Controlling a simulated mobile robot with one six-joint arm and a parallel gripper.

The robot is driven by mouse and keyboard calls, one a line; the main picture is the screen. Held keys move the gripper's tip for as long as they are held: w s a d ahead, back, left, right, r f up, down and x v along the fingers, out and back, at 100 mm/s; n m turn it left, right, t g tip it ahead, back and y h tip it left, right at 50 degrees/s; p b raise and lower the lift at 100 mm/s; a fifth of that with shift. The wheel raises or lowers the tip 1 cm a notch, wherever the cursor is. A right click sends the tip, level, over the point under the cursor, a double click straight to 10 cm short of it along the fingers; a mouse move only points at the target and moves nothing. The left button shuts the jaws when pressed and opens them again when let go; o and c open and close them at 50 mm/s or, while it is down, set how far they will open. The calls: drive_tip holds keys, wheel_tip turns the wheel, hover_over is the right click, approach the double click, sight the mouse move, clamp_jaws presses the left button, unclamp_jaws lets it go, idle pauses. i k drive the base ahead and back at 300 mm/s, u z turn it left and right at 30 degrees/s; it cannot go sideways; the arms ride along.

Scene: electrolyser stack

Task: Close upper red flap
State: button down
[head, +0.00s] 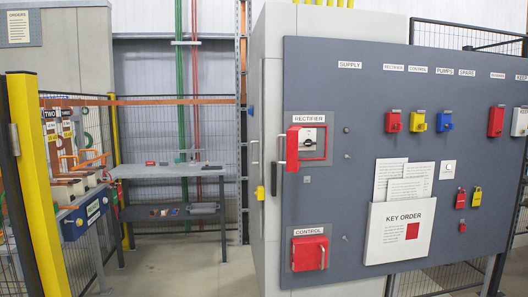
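The upper red flap (292,149) is on the grey panel under the RECTIFIER label. It stands open, swung out to the left on its left side, with a pale bar handle. The red frame (325,155) beside it is uncovered and shows a rotary switch (309,136) on a white plate. The lower red flap (304,254) under the CONTROL label lies shut over its opening, with a pale handle at its right side. My gripper is not in view.
The panel (360,90) also carries several coloured key locks and a white KEY ORDER pocket (398,232) with papers. A grey workbench (165,171) stands behind on the left. A yellow post (35,185) and wire fencing stand at far left. Floor between is clear.

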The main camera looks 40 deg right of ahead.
sight(293, 165)
drive_tip(key=z, duration=0.05)
drive_tip(key=i, duration=1)
drive_tip(key=u, duration=0.05)
